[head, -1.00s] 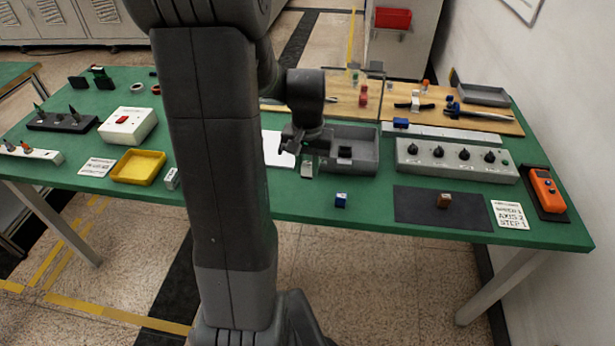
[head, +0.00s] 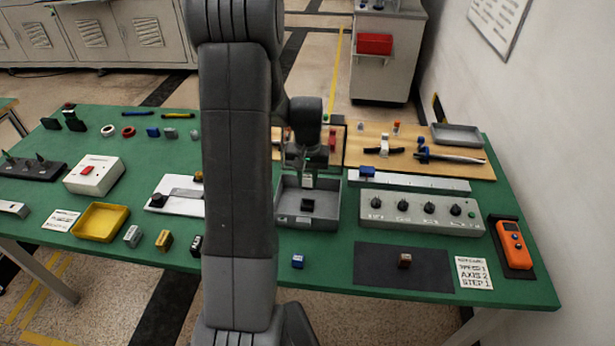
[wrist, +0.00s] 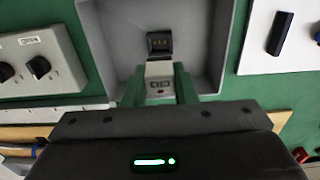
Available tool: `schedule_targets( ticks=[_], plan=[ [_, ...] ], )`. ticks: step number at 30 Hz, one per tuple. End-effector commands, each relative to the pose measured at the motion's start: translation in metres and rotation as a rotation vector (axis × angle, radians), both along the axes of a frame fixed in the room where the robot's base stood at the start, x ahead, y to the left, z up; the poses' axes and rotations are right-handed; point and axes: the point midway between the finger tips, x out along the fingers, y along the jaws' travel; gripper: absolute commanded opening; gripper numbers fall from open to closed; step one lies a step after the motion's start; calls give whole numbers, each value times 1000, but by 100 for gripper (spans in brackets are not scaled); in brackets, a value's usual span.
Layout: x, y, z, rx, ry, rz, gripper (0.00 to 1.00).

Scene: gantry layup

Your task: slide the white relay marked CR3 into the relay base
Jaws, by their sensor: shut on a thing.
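My gripper (head: 308,174) is shut on a white relay (wrist: 160,80), with one finger on each side of it. The relay also shows below the fingers in the head view (head: 308,183). Dark marks are on its face, too small to read for certain. The black relay base (head: 307,205) sits inside a grey tray (head: 283,213). In the wrist view the base (wrist: 159,42) is just beyond the relay's end and lined up closely with it. I cannot tell whether relay and base touch. In the head view the relay appears above the base.
The tray's walls (wrist: 214,45) surround the base. A grey knob box (head: 420,212) stands right of the tray. A small blue block (head: 298,261) is in front. A brown block (head: 405,261) lies on a dark mat (head: 375,266). A white plate (head: 158,206) is left.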

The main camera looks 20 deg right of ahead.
Motion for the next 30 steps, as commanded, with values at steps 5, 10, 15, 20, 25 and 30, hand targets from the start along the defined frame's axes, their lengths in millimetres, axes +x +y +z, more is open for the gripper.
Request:
schedule_targets(
  ticks=[5,10,15,20,25,30],
  plan=[
    [0,0,-1,0,0,0,3],
    [0,0,-7,1,1,0,3],
    [0,0,-21,0,0,0,3],
    [0,0,-37,0,0,0,3],
    [0,0,-52,1,1,0,3],
    [0,0,-58,1,1,0,3]
  ],
)
